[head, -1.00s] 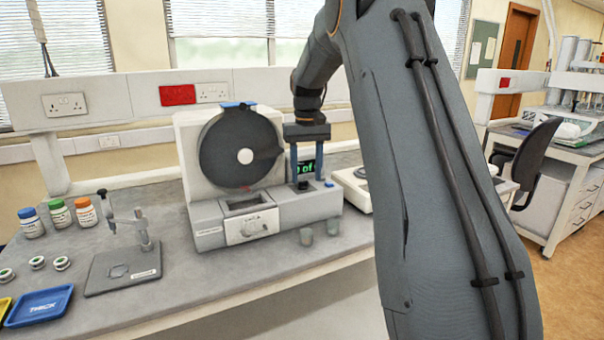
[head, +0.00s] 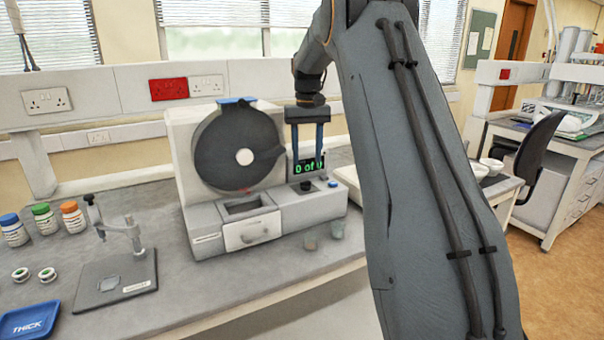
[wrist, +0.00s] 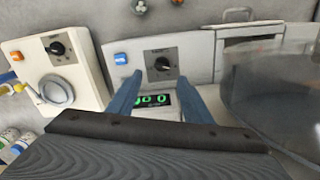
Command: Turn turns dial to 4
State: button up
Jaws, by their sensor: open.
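The turns dial is a black round knob (wrist: 163,63) on the grey front panel of the drum machine (head: 205,232). It also shows in the head view, as a dark knob (head: 306,186) on the machine's right-hand base. My gripper (head: 307,168) is open and empty just above the knob. In the wrist view its two blue fingers (wrist: 160,84) point toward the knob, one either side, apart from it. A green-lit display (head: 308,167) is partly hidden behind the fingers and seems to read "0 of 0".
A blue button (head: 332,184) sits right of the knob. The dark drum (head: 222,150) is left of my gripper. Two small cups (head: 337,229) stand in front. A white device with its own black dial (wrist: 56,47) is beside the machine in the wrist view.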

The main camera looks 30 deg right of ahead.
aim_at(305, 185)
jog(key=shift+s+f, duration=0.1)
jog(key=shift+f, duration=0.3)
jog(key=f, duration=0.2)
jog(key=f+p, duration=0.1)
jog(key=f, duration=0.1)
jog(key=f+p, duration=0.1)
jog(key=f, duration=0.1)
jog(key=shift+a+f, duration=0.25)
jog(key=shift+f, duration=0.05)
jog(key=shift+c, duration=0.4)
jog(key=c, duration=1)
